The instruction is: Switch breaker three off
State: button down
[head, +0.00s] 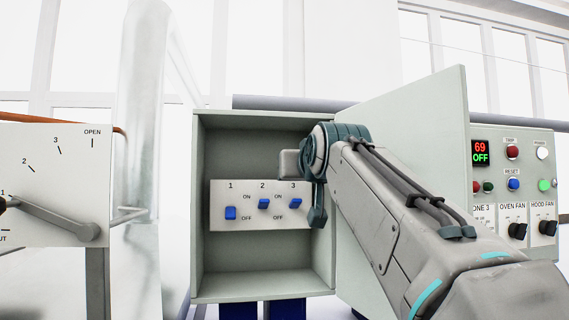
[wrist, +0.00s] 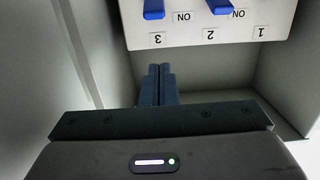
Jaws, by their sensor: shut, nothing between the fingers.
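The breaker panel (head: 246,222) is a white plate with three blue toggles inside an open grey-green cabinet. Breaker three (head: 293,204) is the rightmost toggle and sits up by its ON mark. Breaker two (head: 263,204) is also up, while breaker one (head: 230,213) sits lower, by OFF. The wrist view is upside down and shows breaker three (wrist: 154,9) and breaker two (wrist: 220,6) at its top edge. My gripper (wrist: 158,72) is shut and empty, in line with the label 3 and apart from the toggle. My arm hides its fingers in the head view.
The cabinet's walls (head: 199,250) surround the panel closely, and its door (head: 405,120) stands open on the right behind my arm. A control box (head: 540,185) with buttons and knobs is at far right. A lever plate (head: 70,165) and a pipe (head: 140,130) stand left.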

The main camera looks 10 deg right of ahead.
aim_at(293, 184)
jog(key=w+p, duration=0.1)
jog(key=w, duration=0.3)
jog(key=shift+s+f, duration=0.2)
jog(key=shift+f, duration=0.35)
jog(key=shift+s+f, duration=0.2)
jog(key=shift+f, duration=0.3)
jog(key=shift+s+f, duration=0.5)
jog(key=shift+f, duration=0.4)
jog(key=shift+f+b, duration=0.2)
jog(key=shift+b, duration=0.2)
